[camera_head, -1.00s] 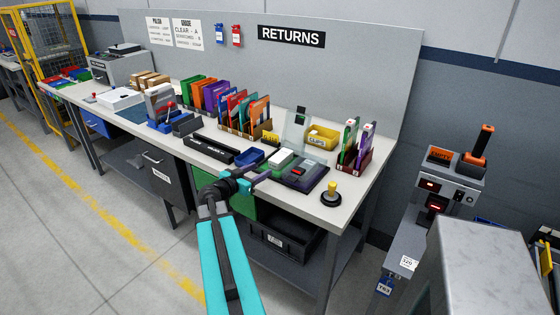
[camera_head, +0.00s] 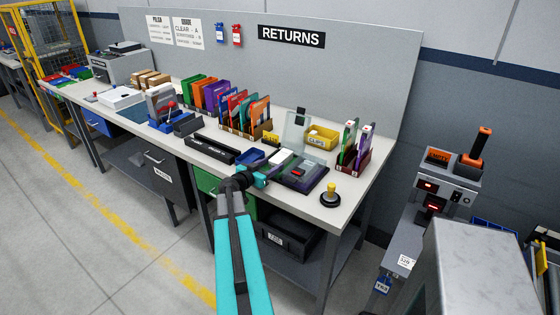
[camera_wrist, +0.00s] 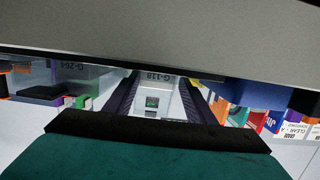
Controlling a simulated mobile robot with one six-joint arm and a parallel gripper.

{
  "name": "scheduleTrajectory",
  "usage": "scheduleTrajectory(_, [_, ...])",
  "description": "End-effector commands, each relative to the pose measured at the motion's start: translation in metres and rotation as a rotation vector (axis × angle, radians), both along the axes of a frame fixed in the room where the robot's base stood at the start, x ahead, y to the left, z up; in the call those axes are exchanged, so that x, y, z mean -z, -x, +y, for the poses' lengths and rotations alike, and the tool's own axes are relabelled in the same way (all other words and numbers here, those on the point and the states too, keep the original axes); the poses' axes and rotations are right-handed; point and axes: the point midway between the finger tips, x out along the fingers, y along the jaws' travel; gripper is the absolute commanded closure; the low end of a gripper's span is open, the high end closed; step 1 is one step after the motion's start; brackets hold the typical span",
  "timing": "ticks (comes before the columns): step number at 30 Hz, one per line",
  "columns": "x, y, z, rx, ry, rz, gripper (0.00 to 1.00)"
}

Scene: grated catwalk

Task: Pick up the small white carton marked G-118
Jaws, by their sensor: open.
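The small white carton (camera_head: 282,156) sits on the returns bench, just beyond my gripper (camera_head: 262,176) in the head view. In the wrist view the white carton (camera_wrist: 165,86) shows between the two dark ribbed fingers of my gripper (camera_wrist: 158,95), with the mark G-118 along its upper edge. The fingers are open, one on each side of it. I cannot tell whether they touch it. A grey surface and my own teal and black wrist parts hide much of the wrist view.
A dark device (camera_head: 302,174) lies right of the carton. Upright coloured folders (camera_head: 243,113) stand behind. A black tray (camera_head: 209,148) lies to the left.

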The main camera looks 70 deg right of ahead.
Motion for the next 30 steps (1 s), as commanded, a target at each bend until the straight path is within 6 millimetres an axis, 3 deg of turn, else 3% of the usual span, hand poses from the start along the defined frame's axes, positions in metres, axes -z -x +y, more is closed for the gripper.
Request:
scheduleTrajectory(11, [0.0,0.002,-0.006,0.001,0.0,0.0,0.5])
scheduleTrajectory(30, [0.012,0.015,-0.048,0.001,0.0,0.0,0.5])
